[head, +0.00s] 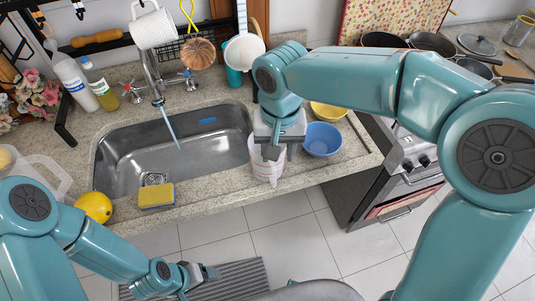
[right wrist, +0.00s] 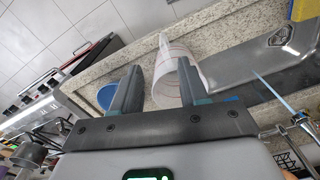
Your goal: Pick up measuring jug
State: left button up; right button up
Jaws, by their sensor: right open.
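The measuring jug (head: 266,170) is a whitish, see-through jug with red markings, upright on the counter between the sink and the blue bowl. It also shows in the right wrist view (right wrist: 172,70). My right gripper (head: 280,153) is open and points down at the jug's upper part, hiding some of its rim. In the right wrist view, the jug appears between and beyond the spread fingers, with one finger overlapping it. I cannot tell whether a finger touches it. My left gripper (head: 205,275) is low over the floor mat, away from the jug; its jaws are too small to judge.
A blue bowl (head: 322,139) stands close right of the jug, with a yellow bowl (head: 328,110) behind. The steel sink (head: 120,151) with its tap is to the left. Mugs hang above.

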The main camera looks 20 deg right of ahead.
aim_at(275, 172)
jog(key=f, duration=0.5)
jog(key=shift+s+f, duration=0.2)
jog(key=f, duration=0.1)
jog(key=f+p, duration=0.1)
jog(key=f, duration=0.2)
jog(key=shift+w+a+f, duration=0.1)
jog(key=shift+a+f, duration=0.15)
jog(key=shift+a, duration=0.1)
jog(key=shift+f, duration=0.5)
jog(key=shift+c, duration=0.3)
grip_shut()
